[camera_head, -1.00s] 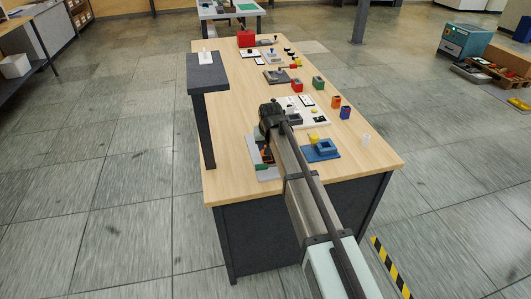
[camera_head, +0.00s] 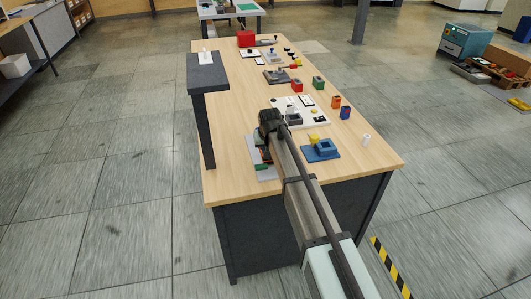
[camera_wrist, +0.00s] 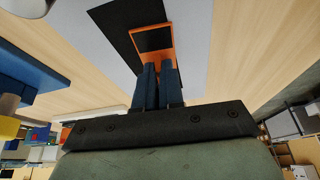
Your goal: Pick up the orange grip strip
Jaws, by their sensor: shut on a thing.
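The orange grip strip (camera_wrist: 171,53) shows in the wrist view as an orange edging around a dark centre, just beyond my fingertips. My gripper (camera_wrist: 158,67) has two blue fingers close together, shut on the strip's near end. Behind the strip lie a black patch (camera_wrist: 115,28) and a pale grey plate (camera_wrist: 204,50); I cannot tell whether the strip touches them. In the head view my dark wrist hides most of the gripper and strip above the grey plate (camera_head: 267,173) at the table's near left.
A blue fixture (camera_head: 321,151) with a yellow top stands right of my arm. A white board (camera_head: 316,117) with parts lies behind it. Small coloured bins (camera_head: 345,112) and a white cylinder (camera_head: 366,139) stand at the right. A dark raised shelf (camera_head: 207,76) is on the left edge.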

